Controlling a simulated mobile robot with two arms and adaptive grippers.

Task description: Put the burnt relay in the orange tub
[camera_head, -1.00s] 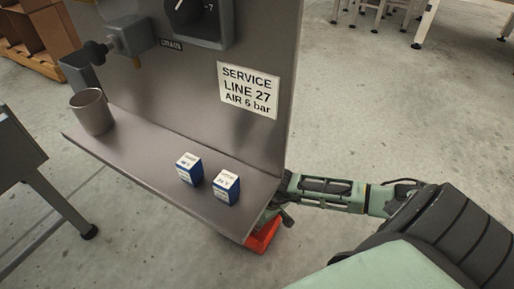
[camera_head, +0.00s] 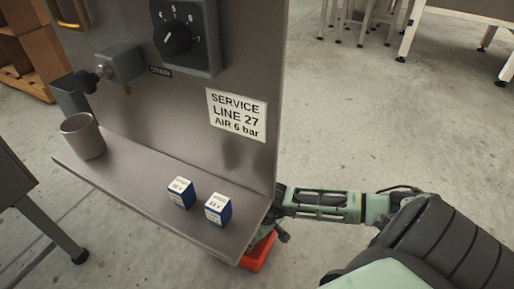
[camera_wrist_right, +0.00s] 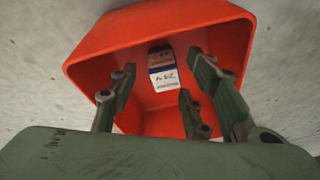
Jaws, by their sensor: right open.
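The orange tub (camera_head: 258,252) is low beyond the shelf's right end in the head view, partly hidden by the shelf. In the right wrist view the tub (camera_wrist_right: 120,38) fills the middle, and a blue and white relay (camera_wrist_right: 163,72) lies inside it. My right gripper (camera_wrist_right: 162,88) is open over the tub, its fingers apart on either side of the relay and not holding it. In the head view this gripper is mostly hidden behind the shelf. Two similar blue and white relays, one on the left (camera_head: 181,193) and one on the right (camera_head: 218,209), stand on the shelf. I cannot tell which relay is burnt.
The metal shelf (camera_head: 130,165) also bears a grey cup (camera_head: 83,136) at its left end. Above it, the panel carries a dial (camera_head: 178,38), a valve and a service sign (camera_head: 237,115). The floor to the right is mostly clear.

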